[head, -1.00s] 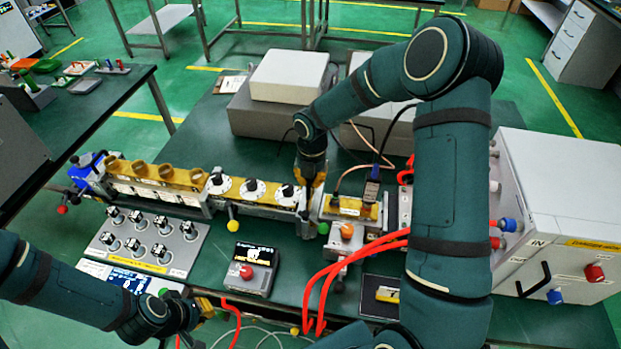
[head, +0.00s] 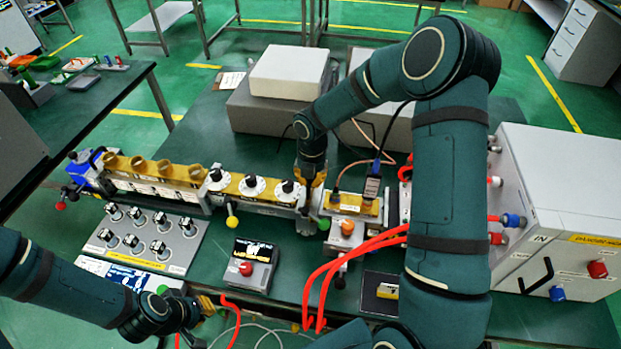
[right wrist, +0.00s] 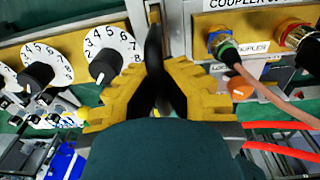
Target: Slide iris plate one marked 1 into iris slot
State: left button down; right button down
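My right gripper (head: 311,190) is over the waveguide line, at the gap between the dial section (head: 253,188) and the coupler section (head: 352,206). In the right wrist view my right gripper (right wrist: 156,75) has its yellow toothed fingers closed around a dark upright piece (right wrist: 155,55), which looks like the handle of an iris plate. The mark 1 is not readable, and the plate's lower part and the slot are mostly hidden. I cannot tell how deep the plate sits. My left gripper (head: 205,306) is low at the front left, away from the line; its fingers are unclear.
Red hoses (head: 345,258) and a cable close to the coupler lie right of my right gripper. A small display box (head: 247,266) and a knob panel (head: 147,240) stand in front. Grey boxes (head: 270,108) stand behind, and a large white cabinet (head: 565,190) at right.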

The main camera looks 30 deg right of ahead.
jog(key=shift+f+b, duration=0.9)
jog(key=shift+f, duration=0.55)
jog(key=c, duration=1.1)
grip_release()
jog(key=shift+o, duration=0.2)
